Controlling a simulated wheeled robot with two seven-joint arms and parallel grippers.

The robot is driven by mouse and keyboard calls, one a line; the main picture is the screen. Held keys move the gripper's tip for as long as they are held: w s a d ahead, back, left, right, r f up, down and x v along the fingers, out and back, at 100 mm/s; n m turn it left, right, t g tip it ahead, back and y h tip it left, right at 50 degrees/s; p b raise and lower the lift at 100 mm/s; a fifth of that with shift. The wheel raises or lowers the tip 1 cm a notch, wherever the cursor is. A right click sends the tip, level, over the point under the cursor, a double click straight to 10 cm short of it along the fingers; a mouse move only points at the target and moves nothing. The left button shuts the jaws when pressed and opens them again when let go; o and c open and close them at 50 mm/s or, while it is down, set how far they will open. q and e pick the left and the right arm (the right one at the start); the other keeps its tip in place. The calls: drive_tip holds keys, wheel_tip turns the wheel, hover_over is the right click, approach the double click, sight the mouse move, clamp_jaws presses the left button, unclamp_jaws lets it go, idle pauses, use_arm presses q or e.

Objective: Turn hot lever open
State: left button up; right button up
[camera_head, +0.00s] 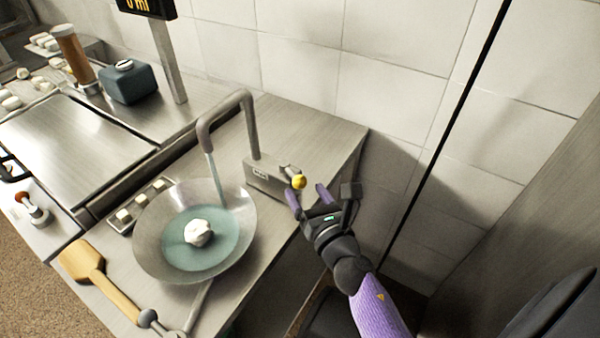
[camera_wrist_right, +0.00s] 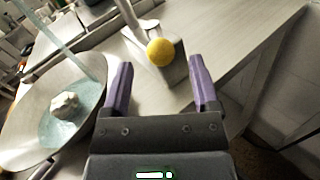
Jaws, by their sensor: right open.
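A grey metal faucet block (camera_head: 268,176) stands on the counter, with a curved spout (camera_head: 228,106) arching left over a wok (camera_head: 148,226). A lever with a yellow ball knob (camera_head: 299,182) sticks out from the block's right end. The knob also shows in the right wrist view (camera_wrist_right: 160,52), ahead of and between the fingers. My right gripper (camera_head: 308,194) is open, its purple fingertips close to the knob. In the right wrist view the open fingers (camera_wrist_right: 160,85) hold nothing. I cannot tell if a finger touches the knob. My left gripper is not in view.
The wok holds bluish water and a white lump (camera_head: 198,233); a stream runs into it from the spout. A wooden spatula (camera_head: 98,279) lies at the front left. A dark canister (camera_head: 130,82) and a display post (camera_head: 170,60) stand behind. A tiled wall (camera_head: 390,90) bounds the back.

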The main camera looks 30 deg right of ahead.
sight(303, 187)
drive_tip(key=w, duration=0.4)
drive_tip(key=shift+d, duration=0.15)
clamp_jaws()
idle(1.2)
